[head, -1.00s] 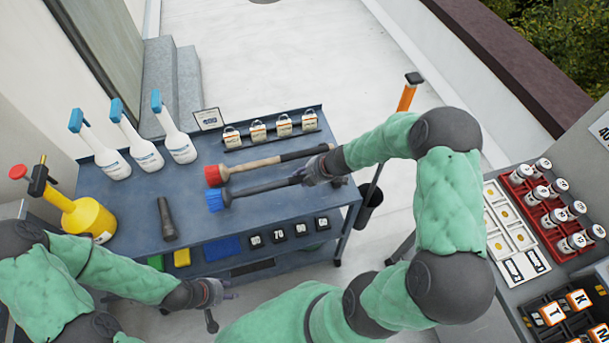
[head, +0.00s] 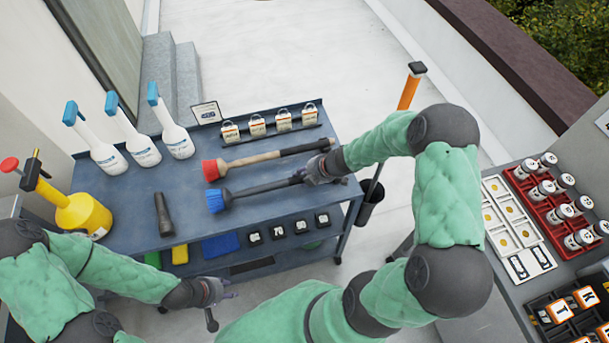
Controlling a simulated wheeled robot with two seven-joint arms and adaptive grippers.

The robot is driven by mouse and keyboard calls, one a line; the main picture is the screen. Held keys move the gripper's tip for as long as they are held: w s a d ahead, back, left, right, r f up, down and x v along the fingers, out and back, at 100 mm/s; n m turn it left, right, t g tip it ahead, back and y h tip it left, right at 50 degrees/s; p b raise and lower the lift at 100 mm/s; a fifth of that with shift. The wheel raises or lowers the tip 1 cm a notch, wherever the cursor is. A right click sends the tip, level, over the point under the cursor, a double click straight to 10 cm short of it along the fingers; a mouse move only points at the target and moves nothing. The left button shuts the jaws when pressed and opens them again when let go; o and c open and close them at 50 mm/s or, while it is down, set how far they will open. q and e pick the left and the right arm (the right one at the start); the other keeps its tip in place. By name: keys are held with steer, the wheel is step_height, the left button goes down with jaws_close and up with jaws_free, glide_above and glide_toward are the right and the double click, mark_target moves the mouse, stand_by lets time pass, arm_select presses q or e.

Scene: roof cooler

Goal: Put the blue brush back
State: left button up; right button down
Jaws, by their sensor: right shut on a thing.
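The blue brush (head: 218,201) has blue bristles and a dark handle, and lies along the blue-grey cart top (head: 130,205) with its bristles to the left. My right gripper (head: 312,172) is shut on its handle near the right end; whether the brush touches the cart top I cannot tell. The red brush (head: 212,169), with a wooden and black handle, lies just behind it, roughly parallel. My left gripper (head: 222,290) hangs in front of the cart, away from the brushes; its fingertips are too small to read.
Several white spray bottles (head: 133,141) stand at the cart's back left, a yellow pump sprayer (head: 84,215) at its left. A dark flashlight (head: 164,214) lies nearby. Small padlocks (head: 257,126) line the back edge. A table with a red rack (head: 538,196) is at right.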

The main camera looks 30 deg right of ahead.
steer(key=shift+f, duration=0.15)
steer(key=c, duration=0.7)
jaws_free()
steer(key=shift+v, duration=6)
steer(key=shift+s+d, duration=0.1)
